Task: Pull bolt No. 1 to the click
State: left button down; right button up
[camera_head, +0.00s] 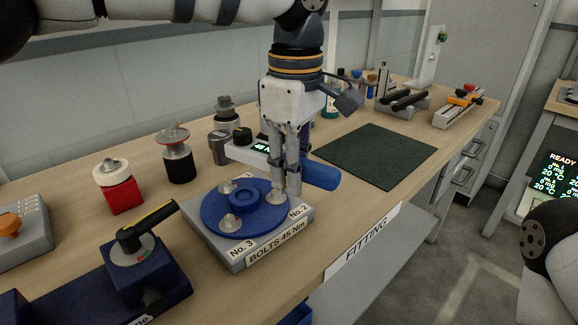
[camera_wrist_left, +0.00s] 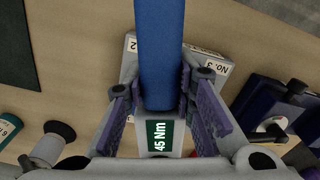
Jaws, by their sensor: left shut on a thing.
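The bolt fixture (camera_head: 233,262) is a grey block labelled "BOLTS 45 Nm", with a blue disc (camera_head: 262,225) on top. Bolts show near the labels No. 1 (camera_head: 242,176), No. 2 and No. 3. My left gripper (camera_head: 288,185) points down over the disc's back right side. It is shut on the torque wrench, whose blue handle (camera_head: 321,176) sticks out to the right; the handle also fills the middle of the left wrist view (camera_wrist_left: 158,50). The wrench's display (camera_wrist_left: 160,137) reads 45 Nm. Its black-topped head (camera_head: 242,136) is at the left; I cannot tell whether it sits on a bolt.
A dark blue device with a black and yellow lever (camera_head: 145,230) stands at the front left. A red block (camera_head: 122,193) and several cylindrical parts stand behind the fixture. A dark green mat (camera_head: 378,155) lies clear to the right. The bench edge bears a FITTING label (camera_head: 364,241).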

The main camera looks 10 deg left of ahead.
pick_arm(q)
jog(key=shift+r, duration=0.1)
notch_tip(320, 180, down, 3)
jog(key=shift+f, duration=0.6)
pick_arm(e)
jog(key=shift+w+r, duration=0.2)
jog(key=shift+w, duration=0.1)
pick_arm(q)
jog(key=shift+p, duration=0.3)
pick_arm(e)
jog(key=shift+w+r, duration=0.15)
pick_arm(q)
jog(key=shift+f, duration=0.85)
